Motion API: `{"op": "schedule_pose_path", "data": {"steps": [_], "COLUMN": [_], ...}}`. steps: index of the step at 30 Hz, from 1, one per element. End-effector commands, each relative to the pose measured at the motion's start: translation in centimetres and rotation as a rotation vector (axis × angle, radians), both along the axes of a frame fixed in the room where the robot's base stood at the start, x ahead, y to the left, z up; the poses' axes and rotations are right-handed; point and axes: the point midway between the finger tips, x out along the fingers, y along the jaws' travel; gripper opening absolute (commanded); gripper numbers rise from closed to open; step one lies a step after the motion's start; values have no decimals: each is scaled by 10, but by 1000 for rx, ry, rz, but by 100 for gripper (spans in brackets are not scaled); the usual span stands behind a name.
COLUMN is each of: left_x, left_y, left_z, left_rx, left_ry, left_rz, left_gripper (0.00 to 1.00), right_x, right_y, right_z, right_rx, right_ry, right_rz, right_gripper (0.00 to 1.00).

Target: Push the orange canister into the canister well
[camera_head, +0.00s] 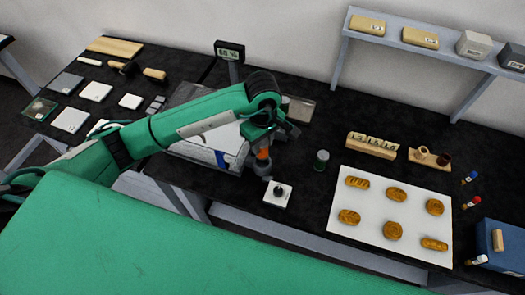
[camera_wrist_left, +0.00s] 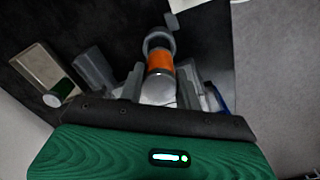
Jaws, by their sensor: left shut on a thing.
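The orange canister (camera_head: 262,154) is upright or nearly so at the right end of the white box, under my left gripper (camera_head: 264,142). In the left wrist view the orange canister (camera_wrist_left: 160,62) shows an orange band and a pale, shiny near end between the fingers of my left gripper (camera_wrist_left: 160,84), which is shut on it. How deep the canister sits cannot be told. My right gripper is out of view.
The white box (camera_head: 205,155) with a blue panel stands left of the gripper. A dark green canister (camera_head: 321,160) and a white board (camera_head: 405,190) with gilt pieces are to the right.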

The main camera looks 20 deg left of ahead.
Motion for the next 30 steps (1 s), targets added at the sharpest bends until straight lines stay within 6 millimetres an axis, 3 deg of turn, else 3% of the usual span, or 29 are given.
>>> {"op": "schedule_pose_path", "data": {"steps": [4,9,18,29,30], "left_x": [0,0,0,1,1], "left_y": [0,0,0,0,0], "left_z": [-20,-31,-69,-74,-73], "left_rx": [0,-1,0,0,0], "left_ry": [1,-1,1,-2,-2], "left_rz": [1,0,0,-1,-1], "left_gripper": [11,11,11,11,38], "right_x": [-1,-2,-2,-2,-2], "right_y": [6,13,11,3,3], "right_z": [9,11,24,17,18], "right_rx": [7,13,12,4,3], "right_ry": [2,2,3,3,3], "right_rz": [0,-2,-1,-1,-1], "right_gripper": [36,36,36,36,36]}}
